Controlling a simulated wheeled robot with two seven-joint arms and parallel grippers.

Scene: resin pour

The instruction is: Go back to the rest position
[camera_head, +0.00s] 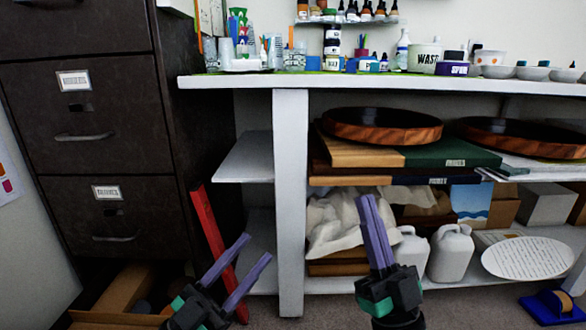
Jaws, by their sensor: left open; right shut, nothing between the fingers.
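My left gripper (257,266) is at the lower middle left, with its two purple fingers spread apart and nothing between them. It is in front of the red bar and the floor by the cabinet. My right gripper (368,203) is at the lower middle, pointing up, with its purple fingers together and empty. It is in front of the lower shelf, and its fingers cover part of a crumpled white cloth (333,222). Neither gripper holds anything.
A white workbench (290,180) with cups, bottles and bowls on top fills the right side. Its shelves hold round wooden trays (381,132) and white jugs (450,253). A dark drawer cabinet (85,150) stands left, with a red bar (212,235) leaning beside it. A blue object (548,307) lies at lower right.

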